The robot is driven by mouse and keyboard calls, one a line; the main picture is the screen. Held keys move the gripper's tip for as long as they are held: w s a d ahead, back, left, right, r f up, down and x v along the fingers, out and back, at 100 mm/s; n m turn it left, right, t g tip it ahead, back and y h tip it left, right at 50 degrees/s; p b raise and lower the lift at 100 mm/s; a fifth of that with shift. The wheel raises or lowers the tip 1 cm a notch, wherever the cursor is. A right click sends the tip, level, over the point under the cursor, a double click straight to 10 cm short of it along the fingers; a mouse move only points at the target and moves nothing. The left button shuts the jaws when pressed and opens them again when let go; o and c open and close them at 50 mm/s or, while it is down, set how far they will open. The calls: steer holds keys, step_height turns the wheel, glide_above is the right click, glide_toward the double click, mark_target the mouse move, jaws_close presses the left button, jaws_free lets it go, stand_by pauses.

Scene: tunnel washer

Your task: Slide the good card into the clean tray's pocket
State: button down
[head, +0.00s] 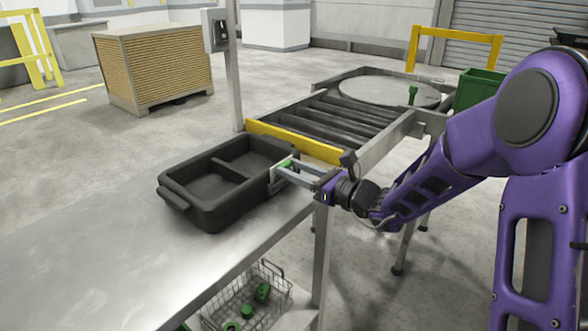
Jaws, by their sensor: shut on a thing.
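The black tray (185,198) with two compartments sits on the steel table, close to the roller conveyor. Both compartments look empty. My gripper (277,168) reaches in from the right at the tray's right end wall. It is shut on a small card (287,163), of which only a green and pale bit shows between the fingers. The card is at the tray's end wall, where a light pocket (273,181) partly shows. I cannot tell whether the card is inside the pocket or just above it.
The steel table (100,265) is clear to the left. A roller conveyor (325,120) with a yellow end bar (294,141) lies behind the tray, leading to a round turntable (388,92). A wire basket (243,297) with green parts is below the table. A green bin (478,88) stands at right.

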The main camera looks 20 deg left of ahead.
steer(key=shift+f, duration=0.45)
stand_by(0.3)
stand_by(0.4)
steer(key=shift+c, duration=1.8)
jaws_free()
